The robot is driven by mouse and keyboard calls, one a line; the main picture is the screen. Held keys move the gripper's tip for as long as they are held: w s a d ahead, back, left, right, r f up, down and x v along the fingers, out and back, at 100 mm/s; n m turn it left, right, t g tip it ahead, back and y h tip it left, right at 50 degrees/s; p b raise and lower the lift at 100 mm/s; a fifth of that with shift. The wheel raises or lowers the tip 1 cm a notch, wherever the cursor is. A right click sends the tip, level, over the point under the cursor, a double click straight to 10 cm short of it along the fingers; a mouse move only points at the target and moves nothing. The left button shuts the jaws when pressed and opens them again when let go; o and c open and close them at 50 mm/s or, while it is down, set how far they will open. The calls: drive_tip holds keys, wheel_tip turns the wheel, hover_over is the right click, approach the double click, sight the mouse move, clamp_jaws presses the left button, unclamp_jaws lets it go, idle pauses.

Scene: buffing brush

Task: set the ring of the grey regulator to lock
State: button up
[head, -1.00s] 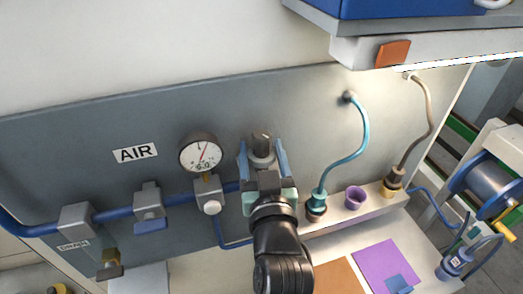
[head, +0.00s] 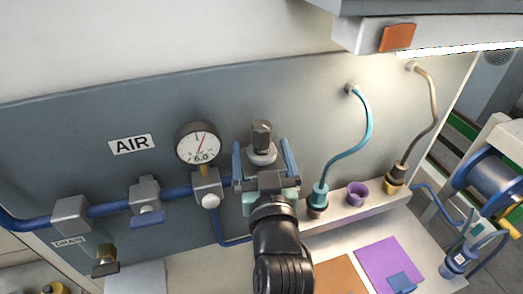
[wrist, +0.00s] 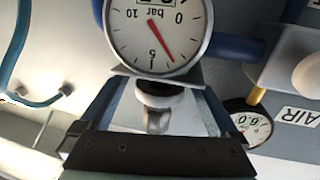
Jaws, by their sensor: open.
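The grey regulator's knob (head: 262,134) sticks up from the panel in the head view, with a pale ring (head: 262,155) at its base. My gripper (head: 262,148) is open, one blue finger on each side of the ring. The wrist view shows the ring (wrist: 160,97) and grey knob (wrist: 157,120) between my fingers, below a round bar dial (wrist: 158,38) seen upside down. I see a gap beside the ring, but cannot tell whether either finger touches it. My gripper hides the regulator's body in the head view. No lock mark is readable.
A 6.0 gauge (head: 199,143) stands close left of my gripper, above a blue pipe (head: 110,212) with valve blocks. At right, a teal hose (head: 358,135) and purple cup (head: 357,193) sit by a ledge. An orange-marked lamp housing (head: 420,38) overhangs the upper right.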

drive_tip(key=shift+s+b, duration=0.3)
drive_tip(key=shift+s, duration=0.25)
drive_tip(key=s+d+b, duration=0.1)
drive_tip(key=s+b, duration=0.1)
drive_tip(key=s, duration=0.9)
drive_tip(key=shift+s+d+b, duration=0.25)
drive_tip(key=shift+s+b, duration=0.05)
drive_tip(key=shift+s, duration=0.1)
wheel_tip(320, 180, up, 35)
drive_tip(key=s+a+m+t+h, duration=0.1)
drive_tip(key=s+t+h, duration=0.1)
drive_tip(key=t, duration=0.7)
drive_tip(key=shift+s+a+t, duration=0.15)
drive_tip(key=shift+t, duration=0.15)
